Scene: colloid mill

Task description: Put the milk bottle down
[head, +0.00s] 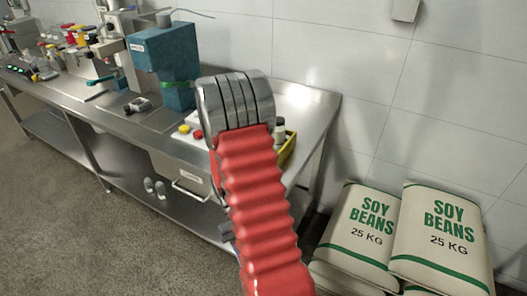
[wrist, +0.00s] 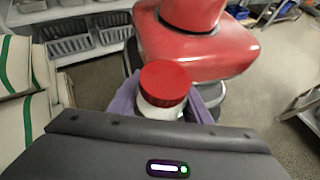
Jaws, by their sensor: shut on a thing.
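The milk bottle (wrist: 160,110) shows in the wrist view as a white body under a round red cap. My gripper (wrist: 164,104) is shut on it, with a lilac finger on each side of the bottle. The bottle's lower part is hidden behind the dark gripper housing. In the head view my red arm fills the middle, and neither the gripper nor the held bottle can be made out there.
A steel bench (head: 310,103) runs along the tiled wall, with a teal machine (head: 165,55) and a yellow tray (head: 288,148) on it. Soy bean sacks (head: 445,235) lie on the floor at right. Grey crates (wrist: 70,45) show at upper left in the wrist view.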

